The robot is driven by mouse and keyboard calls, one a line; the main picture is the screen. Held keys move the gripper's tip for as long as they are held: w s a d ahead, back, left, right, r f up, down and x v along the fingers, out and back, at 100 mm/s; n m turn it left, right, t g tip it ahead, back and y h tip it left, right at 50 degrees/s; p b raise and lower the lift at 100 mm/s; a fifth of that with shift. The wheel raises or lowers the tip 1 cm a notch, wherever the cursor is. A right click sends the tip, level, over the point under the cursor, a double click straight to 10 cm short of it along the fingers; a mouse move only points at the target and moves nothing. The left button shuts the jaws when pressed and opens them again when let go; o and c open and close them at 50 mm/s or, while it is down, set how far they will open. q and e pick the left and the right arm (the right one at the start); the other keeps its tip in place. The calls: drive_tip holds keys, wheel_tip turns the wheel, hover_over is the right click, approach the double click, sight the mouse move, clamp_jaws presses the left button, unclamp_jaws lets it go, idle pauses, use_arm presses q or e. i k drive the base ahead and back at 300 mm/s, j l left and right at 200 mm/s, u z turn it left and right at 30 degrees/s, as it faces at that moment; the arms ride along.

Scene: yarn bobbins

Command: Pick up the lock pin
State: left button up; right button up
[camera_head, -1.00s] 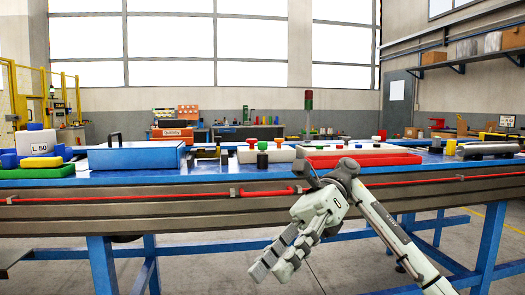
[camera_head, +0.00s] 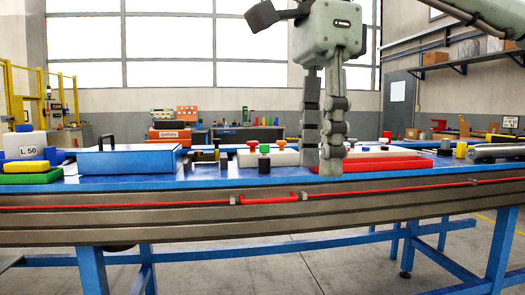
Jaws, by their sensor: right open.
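I cannot tell for sure which piece is the lock pin. The fingers hide part of the white block and the left end of a red tray (camera_head: 385,165). My left gripper is out of view.
A blue case with a black handle (camera_head: 130,160) stands at the left, beside a white box marked L 50 (camera_head: 24,145) and a green tray (camera_head: 30,178). A yellow knob (camera_head: 460,149) and grey cylinders (camera_head: 495,151) stand at the right. A red rail (camera_head: 270,199) runs along the table front.

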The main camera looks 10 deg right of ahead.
sight(264, 149)
drive_tip(key=i, duration=1.8)
